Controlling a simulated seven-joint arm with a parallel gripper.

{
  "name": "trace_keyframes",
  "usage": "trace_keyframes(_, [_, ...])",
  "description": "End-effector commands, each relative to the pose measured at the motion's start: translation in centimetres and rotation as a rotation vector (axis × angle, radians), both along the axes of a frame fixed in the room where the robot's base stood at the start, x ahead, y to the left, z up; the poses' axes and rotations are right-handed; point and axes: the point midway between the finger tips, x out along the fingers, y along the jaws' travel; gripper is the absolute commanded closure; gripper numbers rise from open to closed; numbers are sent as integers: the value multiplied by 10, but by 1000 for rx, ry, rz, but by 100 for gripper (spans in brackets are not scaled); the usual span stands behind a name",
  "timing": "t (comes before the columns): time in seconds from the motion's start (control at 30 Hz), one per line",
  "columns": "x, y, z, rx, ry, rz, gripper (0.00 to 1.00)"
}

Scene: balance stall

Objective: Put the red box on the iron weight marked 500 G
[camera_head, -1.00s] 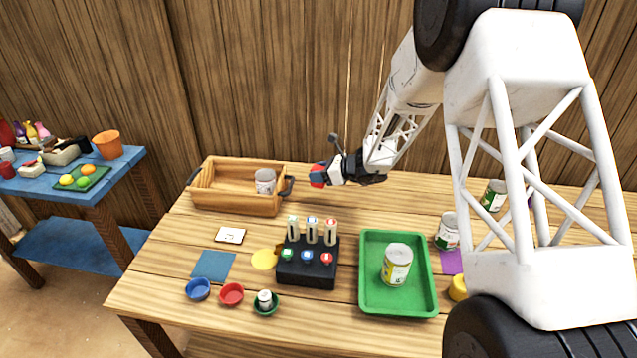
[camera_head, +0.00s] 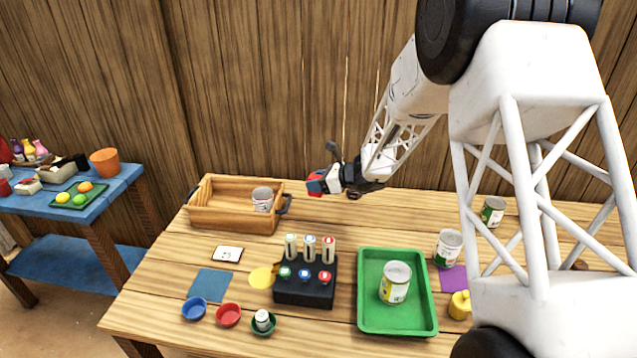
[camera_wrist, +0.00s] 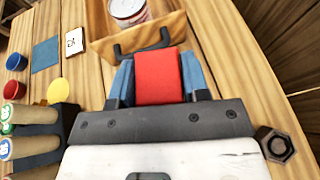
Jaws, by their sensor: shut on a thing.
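My gripper (camera_head: 316,182) is shut on the red box (camera_head: 314,187), held above the back of the table just right of the wooden crate. In the wrist view the red box (camera_wrist: 158,77) sits between the two blue fingers. A dark hexagonal weight with a round hole or recess (camera_wrist: 275,143) is on the table at the right of the wrist view, apart from the box. A small dark thing (camera_head: 353,196) below my wrist in the head view may be the same weight. I cannot read any 500 G marking.
The wooden crate (camera_head: 220,222) with a can (camera_head: 262,199) inside is close to the box. In front are a black block with several upright pegs (camera_head: 304,290) and a green tray (camera_head: 372,325) holding a can. More cans (camera_head: 447,250) stand right, partly behind my arm.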

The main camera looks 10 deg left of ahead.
Motion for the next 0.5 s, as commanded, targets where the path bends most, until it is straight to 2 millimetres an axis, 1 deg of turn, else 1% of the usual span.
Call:
trace_keyframes(0.13, [0,-6,0,0,-1,-7,82])
trace_keyframes(0.27, [0,-20,-1,0,0,-24,82])
trace_keyframes(0.37, [-1,-37,-4,0,1,-45,82])
trace_keyframes(0.5, [-3,-68,-6,0,0,-82,82])
